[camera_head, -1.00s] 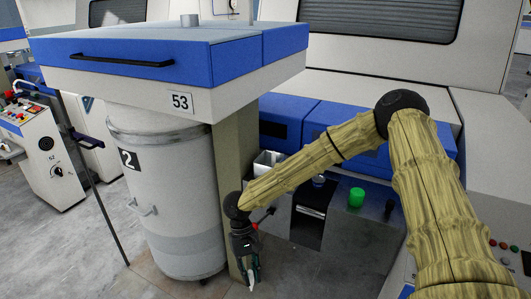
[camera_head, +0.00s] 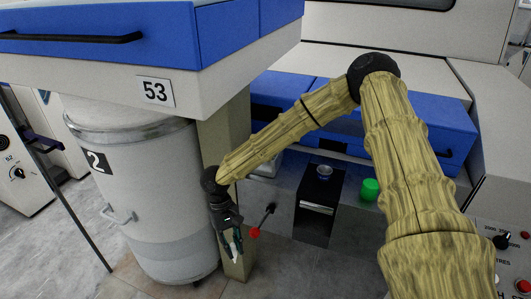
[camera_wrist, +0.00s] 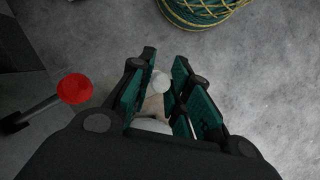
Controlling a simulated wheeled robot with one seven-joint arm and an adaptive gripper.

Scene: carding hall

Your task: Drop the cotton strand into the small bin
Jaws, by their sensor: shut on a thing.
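My gripper (camera_head: 233,250) hangs downward beside the machine's beige post in the head view. In the wrist view, my gripper (camera_wrist: 165,62) is shut on the cotton strand (camera_wrist: 160,84), a pale white piece between the green finger pads. The strand shows only as a small white bit in the head view (camera_head: 236,240). A pale box (camera_head: 263,166) stands behind my forearm and is mostly hidden by it. I cannot tell for sure whether it is the small bin. No bin shows below the fingers in the wrist view.
A large can marked 2 (camera_head: 150,205) stands left, under the blue-edged machine top (camera_head: 110,75). A red-knobbed lever (camera_head: 256,231) is close to my gripper. A yellow-green coil (camera_wrist: 205,10) lies on the floor.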

